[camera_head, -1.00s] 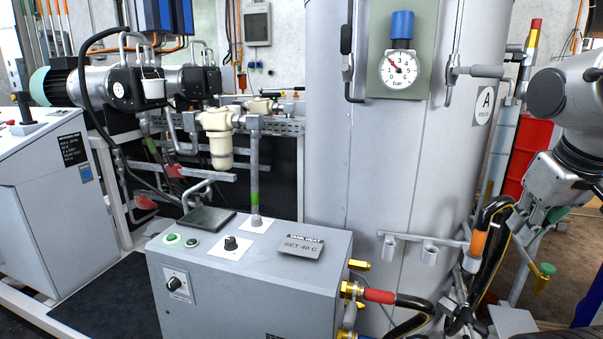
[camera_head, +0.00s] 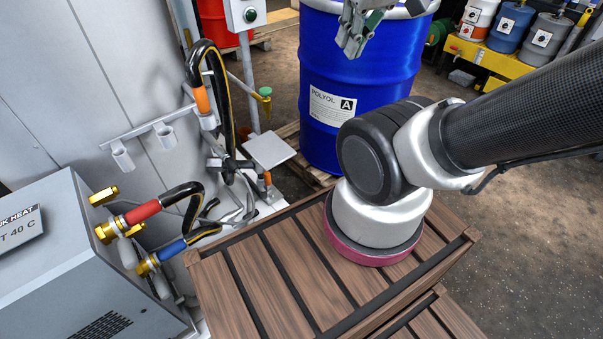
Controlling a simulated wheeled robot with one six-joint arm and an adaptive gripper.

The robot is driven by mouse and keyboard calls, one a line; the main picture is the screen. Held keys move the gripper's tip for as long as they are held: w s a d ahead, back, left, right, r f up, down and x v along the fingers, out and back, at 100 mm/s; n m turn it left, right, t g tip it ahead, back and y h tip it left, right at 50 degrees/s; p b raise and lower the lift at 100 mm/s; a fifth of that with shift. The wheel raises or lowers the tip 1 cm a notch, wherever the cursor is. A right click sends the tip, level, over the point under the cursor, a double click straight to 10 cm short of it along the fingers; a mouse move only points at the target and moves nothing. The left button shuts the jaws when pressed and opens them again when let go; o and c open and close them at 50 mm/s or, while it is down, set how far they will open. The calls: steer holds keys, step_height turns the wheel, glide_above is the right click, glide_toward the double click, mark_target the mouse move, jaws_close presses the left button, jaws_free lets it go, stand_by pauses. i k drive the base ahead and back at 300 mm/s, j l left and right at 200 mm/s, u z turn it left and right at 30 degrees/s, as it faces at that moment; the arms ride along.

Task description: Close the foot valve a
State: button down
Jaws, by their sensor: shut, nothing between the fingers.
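My gripper (camera_head: 353,42) is at the top of the view, in front of the blue drum (camera_head: 345,130) labelled POLYOL A. It is shut and holds nothing; its upper part is cut off by the frame edge. No valve in view is plainly marked as foot valve a. A small orange-handled fitting (camera_head: 267,179) sits low beside the grey tank (camera_head: 75,80), left of the drum and well below my gripper. A yellow and green fitting (camera_head: 265,95) is on the pipe above it. I cannot tell whether either is the foot valve, or its position.
Black hoses with an orange sleeve (camera_head: 201,98), a red sleeve (camera_head: 143,211) and a blue sleeve (camera_head: 171,250) hang near the grey heater box (camera_head: 85,270). A brown slatted deck (camera_head: 235,295) lies in front. Several drums stand on a yellow pallet (camera_head: 490,62) at back right.

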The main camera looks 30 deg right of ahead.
mark_target(266, 176)
steer(key=z, duration=0.2)
steer(key=i+l+u, duration=0.15)
steer(key=l, duration=0.25)
steer(key=l+u, duration=0.15)
steer(key=l, duration=0.25)
steer(key=i+l+u, duration=0.15)
steer(key=l, duration=0.3)
